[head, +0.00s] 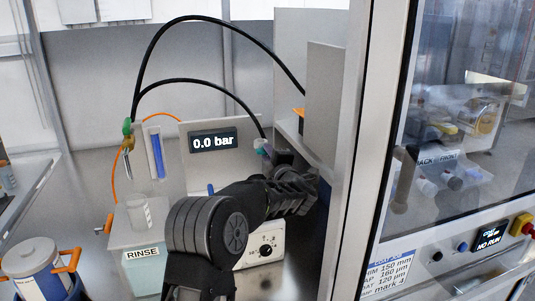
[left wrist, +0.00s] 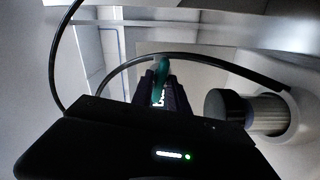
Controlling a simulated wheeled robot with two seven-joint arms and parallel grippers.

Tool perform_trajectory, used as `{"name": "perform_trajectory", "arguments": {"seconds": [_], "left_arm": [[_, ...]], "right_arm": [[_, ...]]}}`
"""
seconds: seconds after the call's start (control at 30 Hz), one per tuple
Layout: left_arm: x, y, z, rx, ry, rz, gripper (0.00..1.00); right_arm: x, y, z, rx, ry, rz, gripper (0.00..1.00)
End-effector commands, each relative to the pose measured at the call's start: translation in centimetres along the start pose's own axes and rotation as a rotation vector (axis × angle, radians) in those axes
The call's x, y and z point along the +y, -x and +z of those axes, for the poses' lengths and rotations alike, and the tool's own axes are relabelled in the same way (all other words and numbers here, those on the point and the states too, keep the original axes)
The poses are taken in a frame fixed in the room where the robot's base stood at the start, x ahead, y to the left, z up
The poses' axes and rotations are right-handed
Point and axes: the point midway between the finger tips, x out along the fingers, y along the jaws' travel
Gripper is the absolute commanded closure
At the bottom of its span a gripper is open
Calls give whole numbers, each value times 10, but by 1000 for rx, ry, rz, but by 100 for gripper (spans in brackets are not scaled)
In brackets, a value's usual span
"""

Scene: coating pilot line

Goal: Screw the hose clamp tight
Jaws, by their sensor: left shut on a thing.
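My left gripper (head: 274,155) is at the lower end of a black hose (head: 225,91), beside the pump unit with the 0.0 bar display. In the left wrist view the fingers (left wrist: 161,98) are shut around a small teal piece (left wrist: 161,66), which stands up between them. The hose passes right by it. The teal piece looks like part of the hose clamp, but its band and screw are hidden by the fingers, so I cannot tell how tight it is. My right gripper is not in view.
A grey panel and the cabinet frame (head: 352,150) stand close on the right of my arm. A rinse box (head: 142,254) with a beaker (head: 139,213) is at the left. In the left wrist view a dark knob (left wrist: 228,110) is close to the fingers.

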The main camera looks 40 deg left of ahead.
Motion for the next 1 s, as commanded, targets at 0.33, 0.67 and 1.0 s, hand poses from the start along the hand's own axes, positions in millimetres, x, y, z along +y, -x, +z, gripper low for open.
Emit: {"name": "perform_trajectory", "arguments": {"seconds": [0.33,0.67,1.0], "left_arm": [[0,1,2,-3,-579,-1,100],[-1,0,1,-2,-816,-2,100],[-1,0,0,-2,-812,-1,61]], "right_arm": [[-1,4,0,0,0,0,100],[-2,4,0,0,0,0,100],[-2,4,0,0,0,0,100]]}}
